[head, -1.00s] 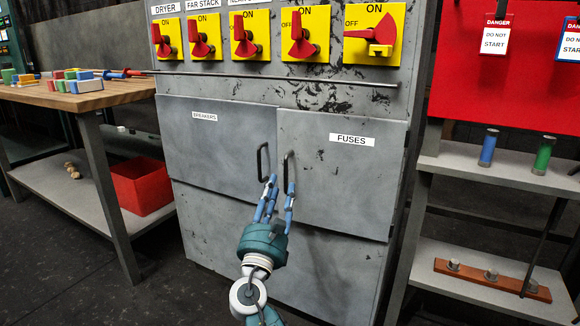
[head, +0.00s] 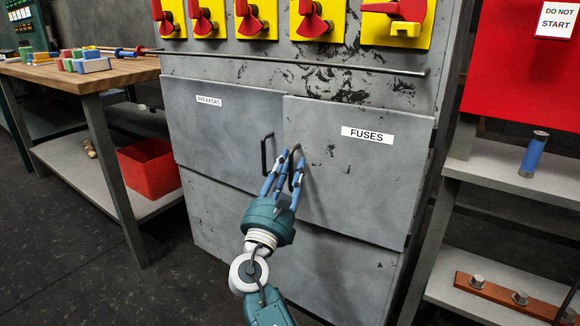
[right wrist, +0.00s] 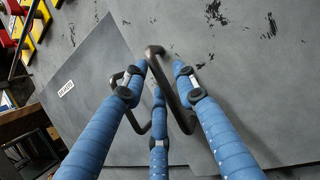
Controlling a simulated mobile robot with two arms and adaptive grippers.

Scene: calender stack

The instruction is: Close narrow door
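The grey cabinet has two doors side by side: the BREAKERS door (head: 220,125) on the left and the FUSES door (head: 365,175) on the right. The FUSES door's left edge looks slightly proud of its neighbour; I cannot tell how far it stands open. Each door has a dark bar handle near the middle, the BREAKERS handle (head: 264,153) and the FUSES handle (right wrist: 186,117). My right gripper (head: 289,157) is at the FUSES handle. In the right wrist view its blue fingers (right wrist: 161,68) are spread, with the handle between them. My left gripper is out of view.
A horizontal rail (head: 300,62) runs above the doors, under red and yellow switches (head: 313,18). A wooden table (head: 85,72) with coloured blocks stands left, a red bin (head: 150,171) on its lower shelf. Grey shelving (head: 510,168) with a blue cylinder (head: 533,155) stands right.

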